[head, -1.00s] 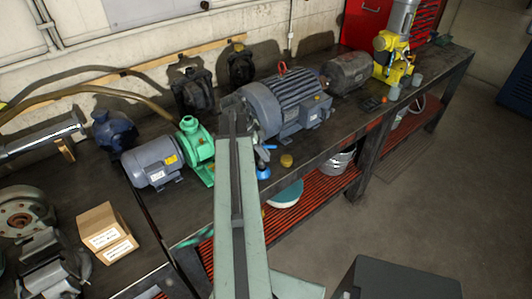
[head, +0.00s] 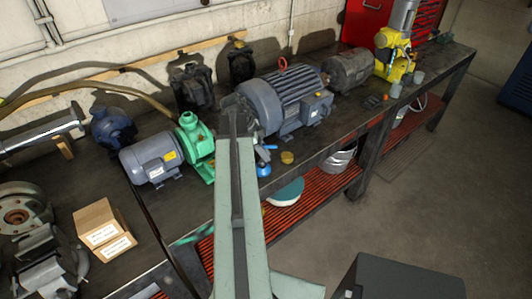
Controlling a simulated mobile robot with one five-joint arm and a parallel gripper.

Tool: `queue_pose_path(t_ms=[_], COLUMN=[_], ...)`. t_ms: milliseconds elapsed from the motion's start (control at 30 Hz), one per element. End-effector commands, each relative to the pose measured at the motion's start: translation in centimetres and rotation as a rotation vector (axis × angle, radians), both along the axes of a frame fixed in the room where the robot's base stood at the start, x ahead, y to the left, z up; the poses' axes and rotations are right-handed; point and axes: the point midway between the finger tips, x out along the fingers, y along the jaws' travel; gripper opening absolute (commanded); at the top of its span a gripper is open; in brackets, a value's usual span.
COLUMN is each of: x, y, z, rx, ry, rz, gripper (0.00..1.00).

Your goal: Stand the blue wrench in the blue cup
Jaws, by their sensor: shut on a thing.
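The blue cup (head: 263,169) stands on the bench in front of the large grey motor, just right of my arm. A small blue part of the wrench (head: 267,148) shows just above the cup. The rest of the wrench is too small or hidden to make out. My gripper (head: 257,154) is mostly hidden behind my own pale green arm, and only a sliver shows beside the blue wrench. It is shut on the wrench. I cannot tell whether the wrench's lower end is inside the cup or above it.
A large grey motor (head: 286,101) stands close behind the cup, and a green pump (head: 197,146) stands to its left. A small yellow-brown object (head: 287,157) lies to the cup's right. The bench's front edge is close by. Further right is a yellow robot arm (head: 391,58).

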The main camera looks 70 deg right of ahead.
Motion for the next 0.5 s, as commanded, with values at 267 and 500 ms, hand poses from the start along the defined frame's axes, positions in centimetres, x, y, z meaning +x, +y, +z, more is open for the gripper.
queue_pose_path(t_ms=[267,500], x=[0.0,0.0], y=[0.0,0.0], z=[-0.8,-1.4], rx=[0.0,0.0], ry=[0.0,0.0], rz=[0.0,-0.001], gripper=[0.0,0.0])
